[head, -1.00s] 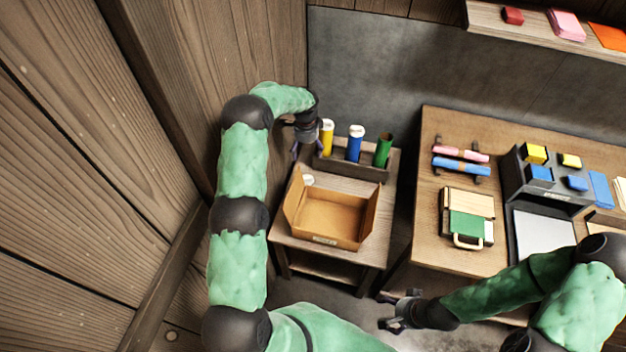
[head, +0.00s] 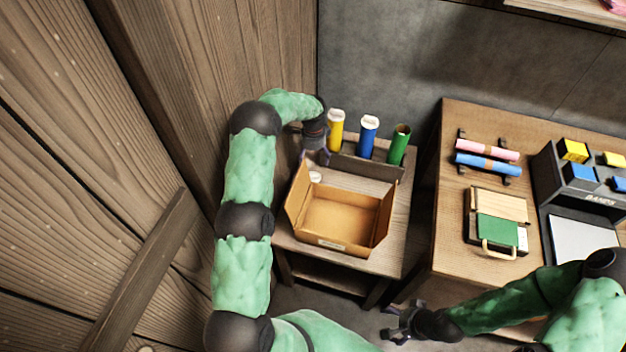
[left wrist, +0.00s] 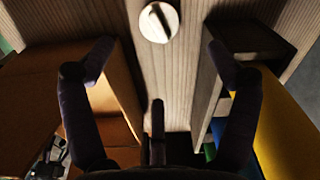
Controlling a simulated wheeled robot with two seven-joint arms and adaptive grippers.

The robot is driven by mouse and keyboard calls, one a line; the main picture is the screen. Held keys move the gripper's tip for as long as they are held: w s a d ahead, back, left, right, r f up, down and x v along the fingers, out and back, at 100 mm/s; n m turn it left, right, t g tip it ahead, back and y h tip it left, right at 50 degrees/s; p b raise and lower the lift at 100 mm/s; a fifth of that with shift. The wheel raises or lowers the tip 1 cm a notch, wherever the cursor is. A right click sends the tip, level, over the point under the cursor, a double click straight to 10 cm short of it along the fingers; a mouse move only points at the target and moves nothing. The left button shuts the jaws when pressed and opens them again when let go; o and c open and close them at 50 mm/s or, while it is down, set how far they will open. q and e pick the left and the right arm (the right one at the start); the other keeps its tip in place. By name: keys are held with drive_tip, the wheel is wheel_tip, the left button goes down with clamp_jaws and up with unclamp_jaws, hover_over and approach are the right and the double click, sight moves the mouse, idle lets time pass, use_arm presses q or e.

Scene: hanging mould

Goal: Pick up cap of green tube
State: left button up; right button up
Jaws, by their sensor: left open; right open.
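A round white cap (head: 315,177) lies on the small wooden table, between the cardboard box and the tube rack. It also shows in the left wrist view (left wrist: 159,22), ahead of my fingers. The green tube (head: 398,146) stands in the rack (head: 362,165) at its right end, with a dark open top. The yellow tube (head: 336,132) and blue tube (head: 368,138) beside it have white tops. My left gripper (head: 316,156) is open and empty, close to the cap and left of the rack; its spread fingers (left wrist: 158,62) fill the wrist view. My right gripper (head: 398,322) is open and empty, low in the head view.
The open cardboard box (head: 338,214) stands just in front of the cap. The wooden wall (head: 210,60) is close to my left arm. A larger table (head: 452,215) on the right holds rolls, a green-and-wood case and an organiser with coloured blocks.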

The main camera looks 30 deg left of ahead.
sight(313, 174)
use_arm(q)
wheel_tip(313, 174, down, 6)
drive_tip(key=shift+r+b, duration=0.15)
drive_tip(key=shift+b, duration=0.7)
wheel_tip(313, 174, down, 5)
drive_tip(key=shift+b, duration=1.15)
drive_tip(key=shift+s+r, duration=0.1)
drive_tip(key=c, duration=1)
drive_tip(key=shift+o, duration=0.2)
drive_tip(key=shift+r, duration=0.1)
